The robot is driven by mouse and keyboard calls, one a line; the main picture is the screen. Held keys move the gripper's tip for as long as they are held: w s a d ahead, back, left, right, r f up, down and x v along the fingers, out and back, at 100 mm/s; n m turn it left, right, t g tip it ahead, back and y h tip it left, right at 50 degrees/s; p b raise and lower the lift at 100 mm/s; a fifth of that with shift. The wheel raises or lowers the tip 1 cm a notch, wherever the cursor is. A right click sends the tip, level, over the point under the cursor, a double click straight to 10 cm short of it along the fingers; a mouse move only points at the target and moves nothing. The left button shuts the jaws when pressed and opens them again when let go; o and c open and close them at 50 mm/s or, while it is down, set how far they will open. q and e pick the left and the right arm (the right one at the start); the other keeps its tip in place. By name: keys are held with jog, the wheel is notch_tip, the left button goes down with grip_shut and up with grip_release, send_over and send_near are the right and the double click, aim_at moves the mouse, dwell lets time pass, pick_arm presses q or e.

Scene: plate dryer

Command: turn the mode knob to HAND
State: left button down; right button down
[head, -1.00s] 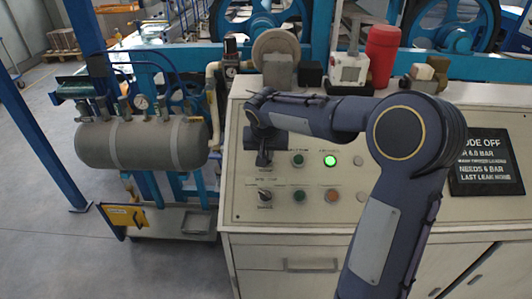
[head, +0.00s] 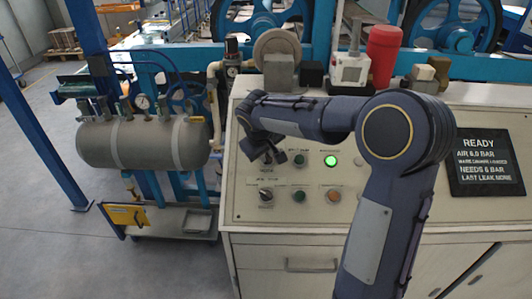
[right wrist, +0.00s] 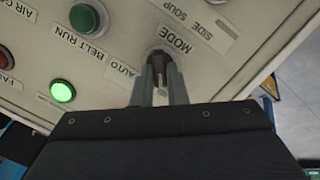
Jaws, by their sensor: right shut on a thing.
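The mode knob (right wrist: 158,54) is a small dark knob on the cream control panel (right wrist: 120,20), with the labels MODE and AUTO beside it, upside down in the right wrist view. My right gripper (right wrist: 160,72) is shut on this knob, with one finger on each side. No HAND label is readable. In the head view my right gripper (head: 276,156) is at the upper left of the panel's controls, turned at a slant and covering much of the knob. My left gripper is not in view.
A second knob (head: 266,195) is below. A green button (head: 298,160) and a lit green lamp (head: 331,161) are to the right. A black display (head: 485,162) reads READY. An air tank (head: 150,144) stands left of the panel, and a red cylinder (head: 383,50) is on top.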

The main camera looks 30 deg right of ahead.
jog(key=shift+n, duration=0.6)
jog(key=c, duration=1.4)
grip_release()
jog(key=shift+c, duration=0.2)
jog(key=v, duration=0.8)
jog(key=shift+f, duration=0.15)
